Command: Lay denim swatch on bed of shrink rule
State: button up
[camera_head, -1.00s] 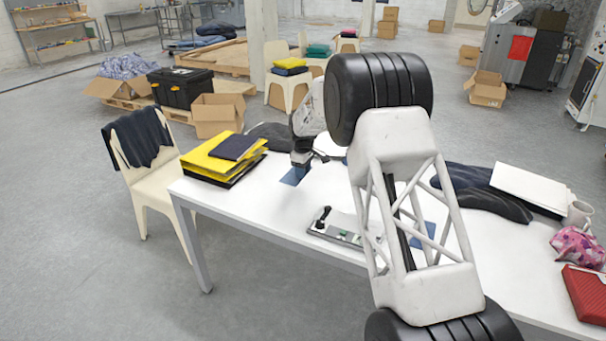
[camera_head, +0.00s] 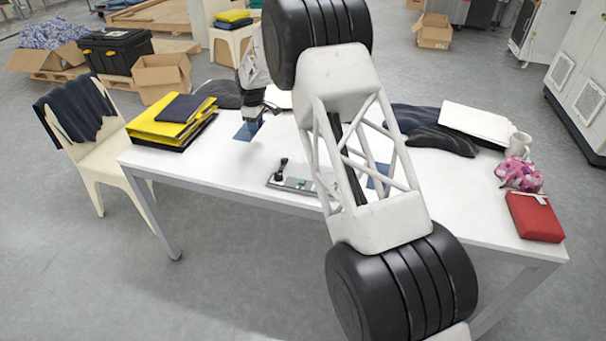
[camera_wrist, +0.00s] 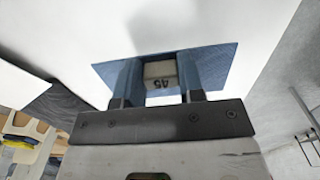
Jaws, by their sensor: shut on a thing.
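A blue denim swatch (camera_head: 246,131) is at my gripper (camera_head: 249,119), over the left part of the white table. In the wrist view the swatch (camera_wrist: 213,68) spreads flat out past both fingers of my gripper (camera_wrist: 160,85). A pale block marked 45 (camera_wrist: 160,72) sits between the fingers, which are shut on it with the swatch attached or just behind. I cannot tell how high the swatch is above the table. The shrink rule (camera_head: 292,183), a grey plate with a black lever, lies to the right, nearer the front edge. My arm partly hides its right end.
Another blue piece (camera_head: 378,176) lies behind my arm on the table (camera_head: 215,165). Yellow folders (camera_head: 168,125) are at left; dark cloth (camera_head: 440,137), a mug (camera_head: 518,145), a pink bundle (camera_head: 519,174) and a red case (camera_head: 535,215) are at right.

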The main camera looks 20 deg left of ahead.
aim_at(306, 177)
jog(key=shift+d, duration=0.1)
dwell(0.5)
jog(key=s+d+r+n, duration=0.1)
jog(key=s+d+n, duration=0.1)
jog(key=d+n, duration=0.7)
jog(key=s+d+r+n, duration=0.1)
jog(key=s+d+n, duration=0.1)
jog(key=d+n, duration=0.7)
jog(key=shift+s+d+r, duration=0.2)
jog(key=shift+d+r, duration=0.15)
jog(key=shift+d, duration=2.7)
jog(key=shift+f, duration=0.15)
jog(key=shift+f, duration=5.2)
jog(key=shift+f, duration=0.1)
jog(key=o, duration=1)
